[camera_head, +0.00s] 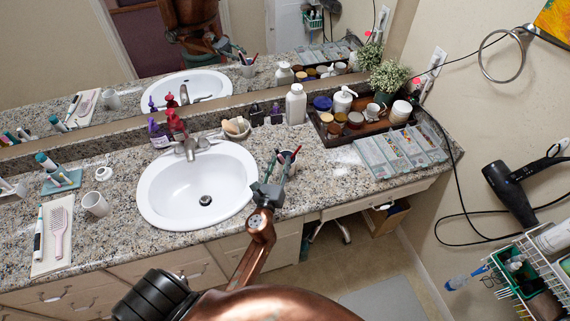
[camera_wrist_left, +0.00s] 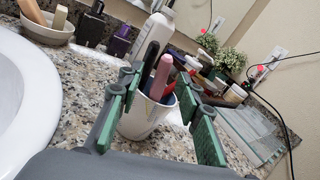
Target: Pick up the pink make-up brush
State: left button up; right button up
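The pink make-up brush (camera_wrist_left: 161,77) stands tilted in a white cup (camera_wrist_left: 145,119), beside a dark-handled brush (camera_wrist_left: 149,60). In the head view, the cup (camera_head: 288,163) stands on the counter right of the sink, partly hidden by my gripper; I cannot clearly pick out the pink brush there. My left gripper (camera_head: 275,175) is open at the cup. In the left wrist view, its two green-padded fingers (camera_wrist_left: 160,96) lie on either side of the cup and the pink handle, with nothing clamped between them. My right gripper is not in view.
The white sink (camera_head: 160,195) is left of the cup. A dark tray (camera_head: 325,138) of jars and a plant is behind right, with flat grey palettes (camera_head: 388,155) before it. The mirror (camera_head: 120,60) backs the counter.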

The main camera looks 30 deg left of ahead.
pick_arm(q)
grip_shut()
dwell(0.3)
